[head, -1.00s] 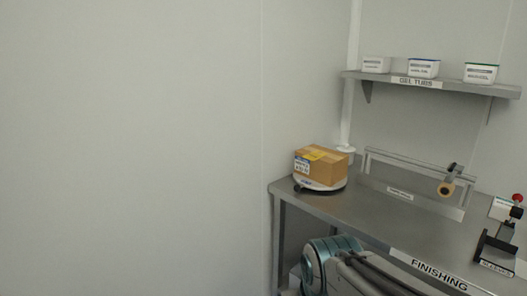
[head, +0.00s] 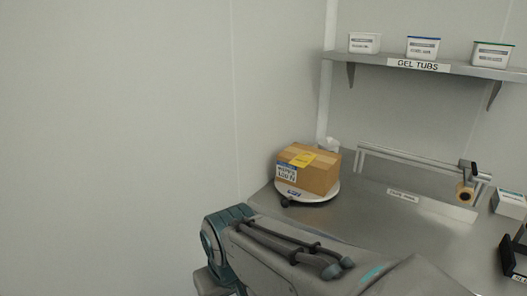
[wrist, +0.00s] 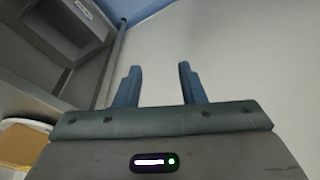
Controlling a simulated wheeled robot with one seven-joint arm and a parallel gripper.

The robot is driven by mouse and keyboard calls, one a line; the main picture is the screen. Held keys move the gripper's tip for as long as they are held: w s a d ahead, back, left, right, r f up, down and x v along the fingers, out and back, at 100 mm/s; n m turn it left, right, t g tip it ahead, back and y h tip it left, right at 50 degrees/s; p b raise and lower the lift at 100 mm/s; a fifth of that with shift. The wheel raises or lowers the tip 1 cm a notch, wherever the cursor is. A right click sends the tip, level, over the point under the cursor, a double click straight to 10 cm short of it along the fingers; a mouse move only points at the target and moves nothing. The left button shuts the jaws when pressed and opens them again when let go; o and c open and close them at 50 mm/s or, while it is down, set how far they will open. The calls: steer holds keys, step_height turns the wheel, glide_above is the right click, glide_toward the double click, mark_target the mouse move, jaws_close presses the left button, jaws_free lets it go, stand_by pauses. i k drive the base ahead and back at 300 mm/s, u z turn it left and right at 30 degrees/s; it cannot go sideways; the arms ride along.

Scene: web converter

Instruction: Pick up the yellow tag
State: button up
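The yellow tag (head: 302,159) lies flat on top of a brown cardboard box (head: 318,179). The box sits on a round white turntable (head: 318,196) at the left end of the steel bench. In the wrist view my gripper (wrist: 158,68) is open, with nothing between its two fingers. The gripper itself is outside the head view, where only my arm shows below the box. A brown surface with a pale rim (wrist: 18,145) shows at the lower left of the wrist view; I cannot tell whether it is the box. No tag shows there.
A metal rail stand (head: 420,175) with a tape roll stands right of the box. A small white box (head: 508,204) and a dark device (head: 512,262) are farther right. Several gel tubs stand on the wall shelf (head: 460,68) above. A plain wall is at left.

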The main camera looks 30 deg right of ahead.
mark_target(301, 161)
steer(key=z, duration=0.7)
steer(key=i, duration=0.9)
steer(key=z, duration=0.75)
